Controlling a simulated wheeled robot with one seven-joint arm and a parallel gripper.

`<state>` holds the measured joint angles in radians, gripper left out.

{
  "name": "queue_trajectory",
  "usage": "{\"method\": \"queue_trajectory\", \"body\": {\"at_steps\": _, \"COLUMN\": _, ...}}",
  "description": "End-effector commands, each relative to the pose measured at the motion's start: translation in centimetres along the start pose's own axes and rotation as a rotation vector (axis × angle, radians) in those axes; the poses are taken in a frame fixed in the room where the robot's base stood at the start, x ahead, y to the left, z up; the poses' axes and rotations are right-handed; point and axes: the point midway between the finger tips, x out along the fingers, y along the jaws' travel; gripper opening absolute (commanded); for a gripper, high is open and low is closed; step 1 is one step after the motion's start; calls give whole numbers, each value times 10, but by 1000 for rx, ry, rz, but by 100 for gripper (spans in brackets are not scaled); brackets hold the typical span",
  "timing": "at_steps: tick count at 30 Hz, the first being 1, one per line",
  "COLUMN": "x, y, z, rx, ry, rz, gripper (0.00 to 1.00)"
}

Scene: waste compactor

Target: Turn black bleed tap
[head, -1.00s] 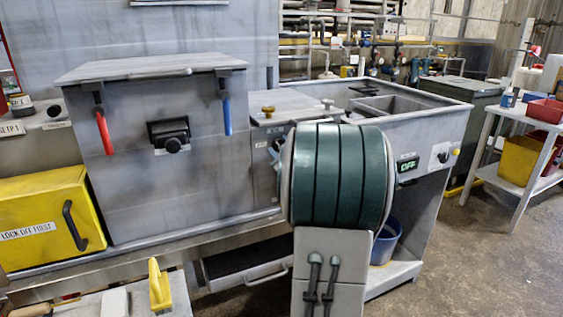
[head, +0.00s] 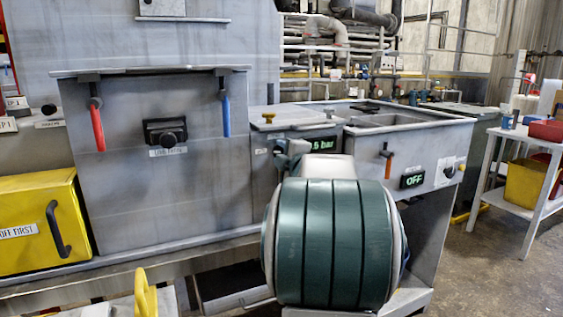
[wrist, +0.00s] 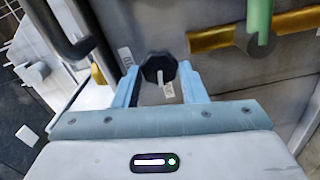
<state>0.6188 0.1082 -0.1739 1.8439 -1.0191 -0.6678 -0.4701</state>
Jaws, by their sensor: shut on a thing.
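The black bleed tap (wrist: 157,67) shows in the wrist view as a dark lobed knob on a grey panel. My gripper (wrist: 158,76) has its two pale blue fingers on either side of the knob and is shut on it. A small pale tag or label (wrist: 168,91) shows just below the knob, between the fingers. In the head view my green-banded arm stands in front of the grey unit, and I cannot make out the tap or the fingertips there.
A lit pressure display (head: 323,144) ending in "5 bar" is behind my arm. A yellow-topped knob (head: 268,117) stands above it. Red (head: 97,128) and blue (head: 226,115) handles hang on the left. An orange-handled lever (head: 388,164) and an "OFF" display (head: 413,181) are on the right.

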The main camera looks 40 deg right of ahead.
Motion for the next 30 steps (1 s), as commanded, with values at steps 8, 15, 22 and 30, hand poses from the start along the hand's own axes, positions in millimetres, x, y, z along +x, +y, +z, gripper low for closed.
{"method": "queue_trajectory", "body": {"at_steps": 8, "x": 0, "y": -2, "z": 0, "rx": -63, "ry": 0, "rz": -2, "gripper": 15}}
{"method": "queue_trajectory", "body": {"at_steps": 15, "x": 0, "y": -1, "z": 0, "rx": -69, "ry": -1, "rz": -3, "gripper": 15}}
{"method": "queue_trajectory", "body": {"at_steps": 22, "x": 0, "y": -2, "z": 0, "rx": -68, "ry": 0, "rz": -3, "gripper": 49}}
{"method": "queue_trajectory", "body": {"at_steps": 30, "x": 0, "y": -1, "z": 0, "rx": -68, "ry": 0, "rz": -1, "gripper": 57}}
